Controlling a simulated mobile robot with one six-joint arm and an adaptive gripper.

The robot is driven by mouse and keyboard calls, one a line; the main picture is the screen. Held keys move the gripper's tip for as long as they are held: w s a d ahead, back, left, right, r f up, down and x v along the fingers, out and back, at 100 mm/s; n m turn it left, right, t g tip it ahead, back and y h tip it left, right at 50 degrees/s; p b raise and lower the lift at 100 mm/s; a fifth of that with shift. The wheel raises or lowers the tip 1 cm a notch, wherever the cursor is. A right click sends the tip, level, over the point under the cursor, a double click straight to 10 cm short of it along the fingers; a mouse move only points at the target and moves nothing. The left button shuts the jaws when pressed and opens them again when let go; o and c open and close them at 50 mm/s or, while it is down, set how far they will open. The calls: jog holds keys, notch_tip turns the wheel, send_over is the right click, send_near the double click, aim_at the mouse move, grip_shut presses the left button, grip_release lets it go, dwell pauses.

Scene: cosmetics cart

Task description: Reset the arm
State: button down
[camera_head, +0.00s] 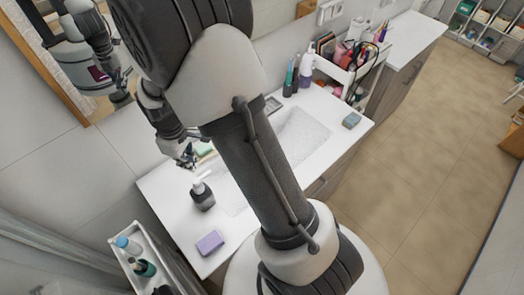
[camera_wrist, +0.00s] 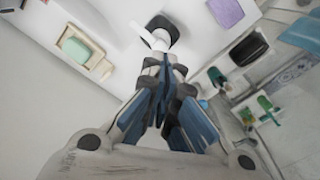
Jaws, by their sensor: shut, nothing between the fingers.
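My gripper (camera_head: 187,158) is over the back left of the white washbasin counter (camera_head: 172,215), near the wall. In the wrist view its fingers (camera_wrist: 165,72) are closed together with nothing between them. A dark bottle with a white pump (camera_head: 202,196) stands on the counter in front of the gripper. In the wrist view this bottle (camera_wrist: 160,32) shows just beyond the fingertips; I cannot tell whether they touch. My arm crosses the middle of the head view and hides part of the sink.
A green soap in a dish (camera_head: 204,150) lies near my gripper. A purple sponge (camera_head: 210,243) lies at the counter's front left. A narrow white cart (camera_head: 122,250) with bottles stands at lower left. A cosmetics cart (camera_head: 335,70) stands behind right. The floor (camera_head: 420,150) at right is clear.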

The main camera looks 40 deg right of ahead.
dwell(0.4)
jog(key=s+r+m+t+b, duration=0.3)
jog(key=s+r+b, duration=0.4)
jog(key=s+b, duration=0.35)
jog(key=s+f+m+t+b, duration=0.1)
jog(key=s+f+m+b, duration=0.1)
jog(key=s+b, duration=0.6)
jog(key=s+m, duration=0.1)
jog(key=s, duration=0.2)
jog(key=shift+f+t, duration=0.3)
jog(key=shift+f, duration=0.05)
jog(key=shift+d, duration=0.15)
